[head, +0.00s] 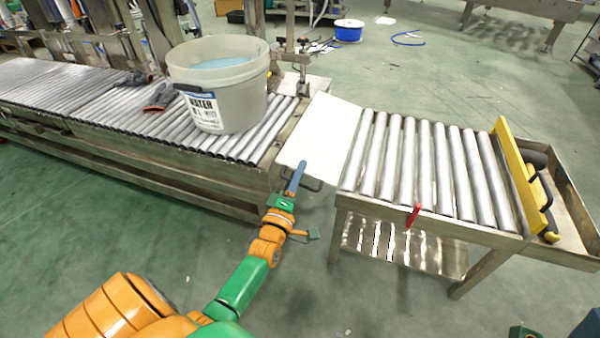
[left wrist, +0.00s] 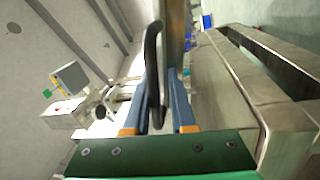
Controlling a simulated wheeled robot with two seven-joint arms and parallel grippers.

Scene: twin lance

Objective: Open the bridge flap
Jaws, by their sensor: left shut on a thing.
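The bridge flap (head: 322,132) is a pale flat plate between the left roller conveyor and the right roller table. It spans the gap between them; I cannot tell whether it is level or slightly tilted. A dark loop handle (head: 313,185) sits at its near edge. My left gripper (head: 298,177) is at that edge, its blue fingers shut on the handle. In the left wrist view the black handle (left wrist: 153,75) stands between the two blue fingers of my left gripper (left wrist: 160,105). My right gripper is not in view.
A bucket marked WATER (head: 222,85) stands on the left roller conveyor (head: 60,90), close to the flap. The right roller table (head: 430,165) has a red lever (head: 413,215) and a yellow end bar (head: 520,175). Dark gloves (head: 160,96) lie on the left rollers. Green floor in front is clear.

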